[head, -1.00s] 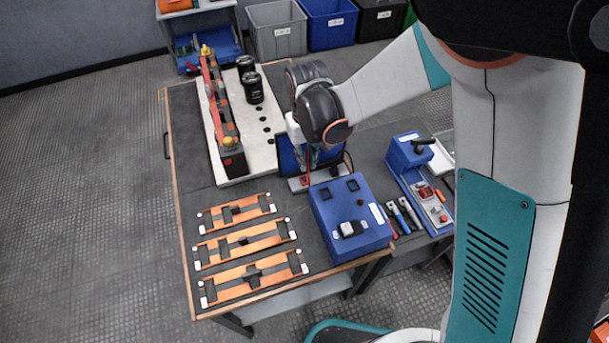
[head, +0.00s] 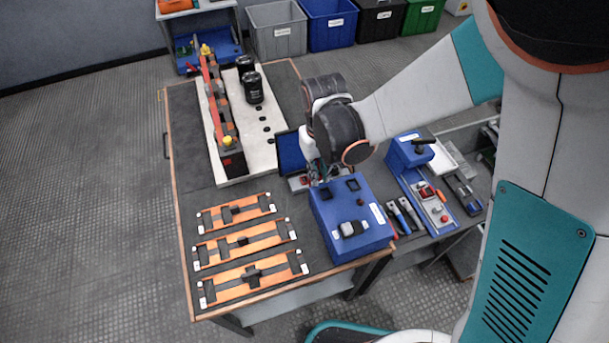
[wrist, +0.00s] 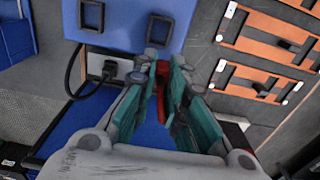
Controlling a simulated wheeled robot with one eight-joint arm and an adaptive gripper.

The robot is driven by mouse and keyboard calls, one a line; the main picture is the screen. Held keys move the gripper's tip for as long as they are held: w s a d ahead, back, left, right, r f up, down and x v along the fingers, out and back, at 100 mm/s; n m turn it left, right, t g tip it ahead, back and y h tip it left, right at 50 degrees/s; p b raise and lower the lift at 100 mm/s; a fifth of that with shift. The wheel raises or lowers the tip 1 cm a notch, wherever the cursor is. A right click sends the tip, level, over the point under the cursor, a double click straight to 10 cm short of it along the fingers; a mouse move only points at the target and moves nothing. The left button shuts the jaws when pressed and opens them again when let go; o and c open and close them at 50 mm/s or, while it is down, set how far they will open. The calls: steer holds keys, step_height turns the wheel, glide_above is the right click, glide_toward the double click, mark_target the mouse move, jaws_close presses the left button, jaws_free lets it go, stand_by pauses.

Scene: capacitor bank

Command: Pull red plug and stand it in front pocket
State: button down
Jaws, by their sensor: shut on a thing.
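The red plug (wrist: 162,88) shows between the teal fingers of my gripper (wrist: 160,75) in the wrist view. The gripper is shut on it, and the fingers hide part of it. In the head view my gripper (head: 318,176) is at the back edge of the blue box (head: 340,243), and the plug cannot be made out clearly. Two black-rimmed pockets are in the box top, the left one (head: 325,194) and the right one (head: 353,185). Both rims also show in the wrist view, one (wrist: 92,15) to the left and one (wrist: 160,30) just beyond the fingertips.
A black plug with a cable (wrist: 106,72) stands left of my fingers in the wrist view. A blue panel (head: 290,152) stands behind the box. Orange frames (head: 245,240) lie to the left. A blue fixture (head: 410,155) is at right.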

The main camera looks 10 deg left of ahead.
mark_target(326, 195)
steer(key=shift+s+d, duration=1.25)
steer(key=shift+d, duration=0.1)
steer(key=shift+f+b, duration=0.2)
steer(key=shift+b, duration=0.1)
steer(key=shift+f+b, duration=0.6)
steer(key=shift+f, duration=0.05)
steer(key=shift+f+b, duration=0.45)
steer(key=shift+s+d+f+b, duration=0.1)
steer(key=shift+s+f+b, duration=0.2)
steer(key=shift+f+b, duration=0.2)
steer(key=c, duration=1.5)
jaws_free()
steer(key=shift+w, duration=0.1)
steer(key=shift+c, duration=0.2)
steer(key=shift+w+f, duration=0.15)
steer(key=shift+r, duration=0.35)
